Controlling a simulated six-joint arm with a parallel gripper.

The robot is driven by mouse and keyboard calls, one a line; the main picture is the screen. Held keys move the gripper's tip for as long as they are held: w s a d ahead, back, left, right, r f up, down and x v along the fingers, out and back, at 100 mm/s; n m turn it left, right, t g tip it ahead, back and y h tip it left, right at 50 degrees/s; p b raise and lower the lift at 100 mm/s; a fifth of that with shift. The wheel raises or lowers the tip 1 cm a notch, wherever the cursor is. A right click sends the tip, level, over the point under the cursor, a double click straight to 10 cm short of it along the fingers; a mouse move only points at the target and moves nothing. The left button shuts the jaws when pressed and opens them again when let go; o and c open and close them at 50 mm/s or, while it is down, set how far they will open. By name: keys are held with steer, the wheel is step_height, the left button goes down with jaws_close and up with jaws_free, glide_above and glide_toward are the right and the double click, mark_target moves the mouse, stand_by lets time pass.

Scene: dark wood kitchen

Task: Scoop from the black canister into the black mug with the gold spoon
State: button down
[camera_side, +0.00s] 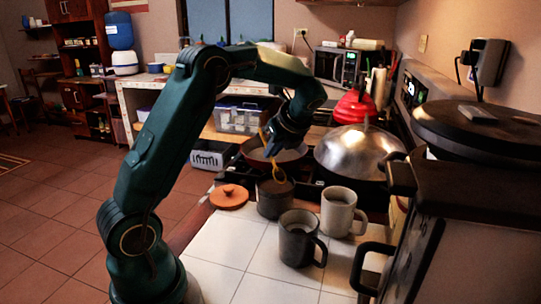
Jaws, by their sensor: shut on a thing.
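My gripper (272,138) is shut on the gold spoon (278,172) and holds it tilted, its bowl end low. The bowl end shows just above the mouth of the black canister (275,203); I cannot tell whether it touches the rim or carries anything. The canister stands open on the white tiled counter, and its contents are hidden. The black mug (297,245) stands upright in front of the canister, a little to the right, with its handle to the right.
A grey-white mug (338,213) stands right of the black mug. An orange lid (229,196) lies left of the canister. Behind are a pan (257,160) and a large metal dome lid (358,150). Dark pots (480,135) crowd the right. The white tiles (225,245) at front left are clear.

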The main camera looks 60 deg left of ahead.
steer(key=shift+a+r, duration=0.2)
steer(key=shift+r, duration=0.6)
steer(key=shift+a+r+h, duration=0.45)
steer(key=shift+r+h, duration=0.05)
steer(key=shift+h, duration=0.35)
steer(key=shift+a+r+h, duration=0.4)
steer(key=shift+r+h, duration=0.05)
steer(key=shift+h, duration=0.4)
steer(key=shift+d+f+m, duration=0.3)
steer(key=shift+f, duration=0.05)
steer(key=s+d+m+t+y, duration=0.3)
steer(key=d+m+t+y, duration=0.2)
steer(key=d, duration=1.3)
steer(key=shift+d+r+t+y, duration=0.25)
steer(key=shift+t+y, duration=0.15)
steer(key=shift+t, duration=0.1)
steer(key=shift+s, duration=0.15)
steer(key=shift+a, duration=0.1)
